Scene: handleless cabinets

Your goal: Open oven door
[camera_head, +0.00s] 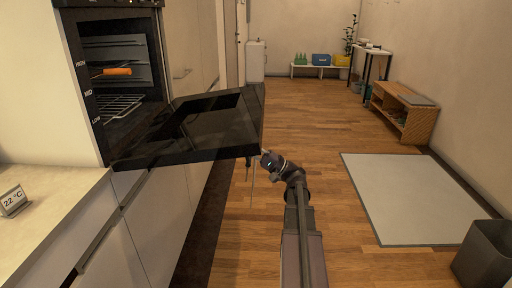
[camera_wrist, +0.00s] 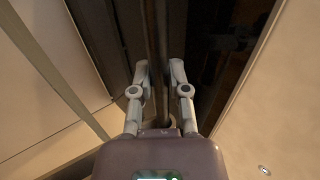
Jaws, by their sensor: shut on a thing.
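The oven (camera_head: 115,85) is built into the cabinets on the left of the head view. Its black door (camera_head: 215,140) is swung down and stands out from the oven front, close to level, so the cavity shows. My gripper (camera_head: 252,163) is at the door's outer edge, on the side toward me. In the wrist view my gripper's two fingers (camera_wrist: 160,72) stand on either side of a thin dark bar, which looks like the door handle (camera_wrist: 161,40). The gripper is shut on it. The exact contact is hidden in the head view.
An orange item (camera_head: 112,72) and a wire rack (camera_head: 118,106) are inside the oven. A counter (camera_head: 50,205) with a temperature display (camera_head: 13,200) is at the near left. Wooden floor is clear right of the door. A pale mat (camera_head: 412,198) and grey bin (camera_head: 485,255) are at right.

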